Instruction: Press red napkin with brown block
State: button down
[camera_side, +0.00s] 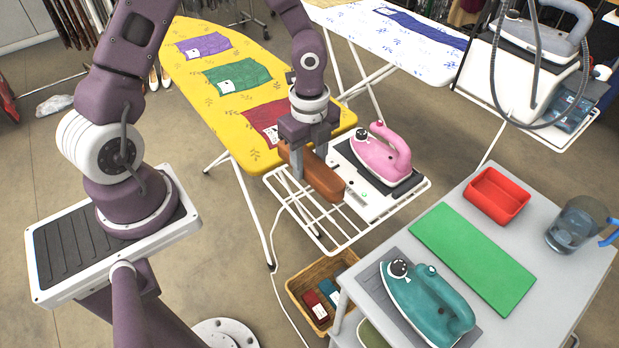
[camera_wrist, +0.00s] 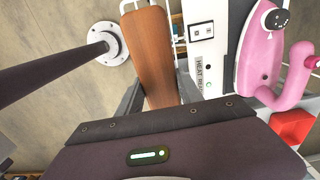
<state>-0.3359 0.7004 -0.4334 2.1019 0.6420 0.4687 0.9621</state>
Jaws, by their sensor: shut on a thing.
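The brown block (camera_side: 324,180) is long, with rounded ends, and is held in my gripper (camera_side: 309,160), which is shut on it. In the side view the block appears over the near end of the yellow board and its white wire rack. In the wrist view the brown block (camera_wrist: 151,58) runs lengthwise away from the gripper. The red napkin (camera_side: 262,118) lies on the yellow ironing board (camera_side: 205,92), behind and left of my gripper. The gripper and wrist hide part of the napkin. The napkin is not seen in the wrist view.
A pink iron (camera_side: 384,158) stands on a plate right beside the block. Green (camera_side: 238,76) and purple (camera_side: 203,45) napkins lie farther up the board. A grey table at right holds a teal iron (camera_side: 428,301), green mat (camera_side: 472,258), red tray (camera_side: 497,207) and jug (camera_side: 576,224).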

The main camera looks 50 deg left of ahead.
jog(key=w+a+f+n, duration=0.1)
jog(key=w+a+n, duration=0.5)
jog(key=a, duration=0.5)
jog(key=n, duration=1.2)
send_over(270, 106)
jog(key=shift+f, duration=1.85)
jog(key=shift+f, duration=1.7)
